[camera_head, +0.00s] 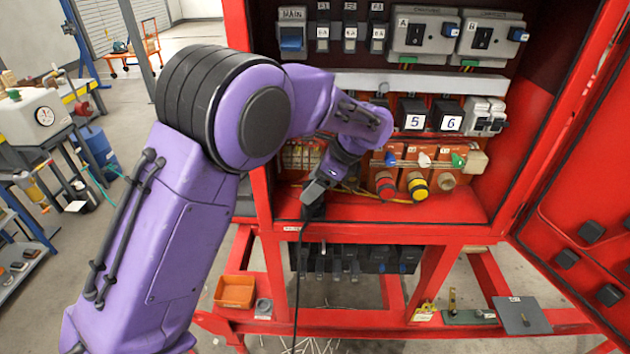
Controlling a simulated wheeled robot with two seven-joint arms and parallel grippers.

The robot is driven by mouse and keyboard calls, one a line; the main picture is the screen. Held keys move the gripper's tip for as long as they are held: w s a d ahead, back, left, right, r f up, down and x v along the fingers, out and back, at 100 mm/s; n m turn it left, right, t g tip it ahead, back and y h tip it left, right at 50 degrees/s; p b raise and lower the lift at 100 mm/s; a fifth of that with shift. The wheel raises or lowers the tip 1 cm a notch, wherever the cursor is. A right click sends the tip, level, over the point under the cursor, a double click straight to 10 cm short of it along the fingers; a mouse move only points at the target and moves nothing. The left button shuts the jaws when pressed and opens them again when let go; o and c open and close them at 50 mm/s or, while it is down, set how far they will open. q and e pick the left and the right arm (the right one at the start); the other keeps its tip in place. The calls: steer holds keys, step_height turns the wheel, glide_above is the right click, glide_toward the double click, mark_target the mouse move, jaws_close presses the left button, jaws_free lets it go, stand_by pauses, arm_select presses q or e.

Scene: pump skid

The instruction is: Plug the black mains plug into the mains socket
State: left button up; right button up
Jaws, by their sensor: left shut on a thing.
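My left gripper (318,190) is at the front lower left of the open red cabinet, pointing down. It is shut on the black mains plug (313,211), of which only a small dark part shows below the fingers. A thin black cable (297,290) hangs from it past the cabinet's lower edge. I cannot pick out the mains socket for sure; my left arm covers part of the cabinet's left side. My right gripper is not in view.
The open red door (585,180) stands at right. An orange bin (235,291) sits below.

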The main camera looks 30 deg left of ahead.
arm_select(q)
steer(key=shift+f, duration=0.85)
steer(key=o, duration=1.2)
steer(key=shift+o, duration=0.2)
steer(key=b+v, duration=0.1)
steer(key=v, duration=0.6)
steer(key=shift+r+b, duration=0.2)
steer(key=shift+b, duration=0.1)
steer(key=shift+d, duration=0.1)
steer(key=shift+d, duration=0.1)
